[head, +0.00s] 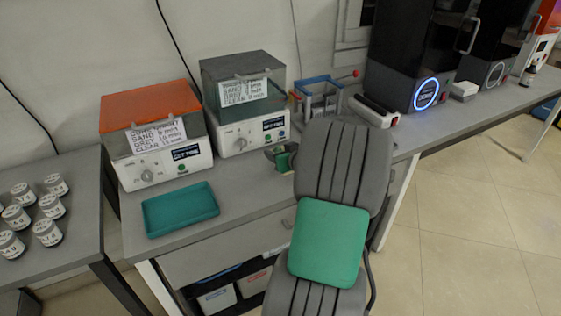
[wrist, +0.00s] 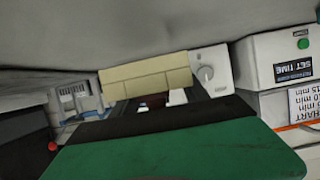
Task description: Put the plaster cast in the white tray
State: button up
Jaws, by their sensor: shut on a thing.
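My gripper (head: 280,158) is low over the bench, in front of the grey-lidded machine. It is small and partly hidden in the head view. In the wrist view it is shut on a pale beige block (wrist: 145,75), which looks like the plaster cast. The block is close to the grey surface, but I cannot tell whether it touches. I cannot identify a white tray for certain. A low white object (head: 465,90) sits on the far bench beside the black machines. A teal tray (head: 180,209) lies empty at the front left of the bench.
An orange-lidded machine (head: 155,133) and a grey-lidded machine (head: 243,100) stand at the back. A blue-framed rack (head: 318,98) is to their right, and also shows in the wrist view (wrist: 78,103). Several white jars (head: 48,206) stand on the left table. My arm hides some bench.

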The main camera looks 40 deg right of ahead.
jog(key=shift+d+f, duration=0.15)
jog(key=shift+f, duration=0.75)
jog(key=shift+d+f, duration=0.1)
jog(key=shift+f, duration=0.8)
jog(key=shift+f+b, duration=0.2)
jog(key=shift+b, duration=0.1)
jog(key=o, duration=1.5)
jog(key=shift+o, duration=0.2)
jog(key=shift+r, duration=0.1)
